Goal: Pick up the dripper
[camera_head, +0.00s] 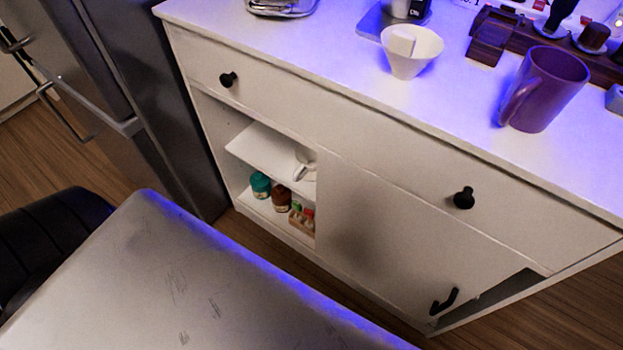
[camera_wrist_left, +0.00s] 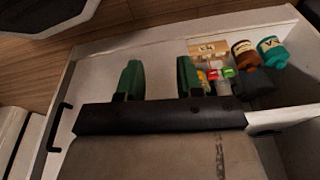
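In the head view a white cone-shaped cup (camera_head: 408,62), which looks like the dripper, stands upright on the white counter (camera_head: 330,62). A small white piece sits in its mouth. My left gripper (camera_wrist_left: 159,78) shows in the left wrist view, with two green fingers apart and nothing between them. It is in front of the cabinet's lower part, with the open shelf beside it. No gripper is near the cone in the head view. My right gripper is in neither view.
A purple mug (camera_head: 545,90) stands right of the cone, and a dark wooden rack (camera_head: 493,36) behind. A grey scale-like base (camera_head: 372,22) lies close behind the cone. Jars (camera_head: 281,199) stand in the open shelf. A black door handle (camera_head: 444,301) sticks out below. The counter's left part is mostly clear.

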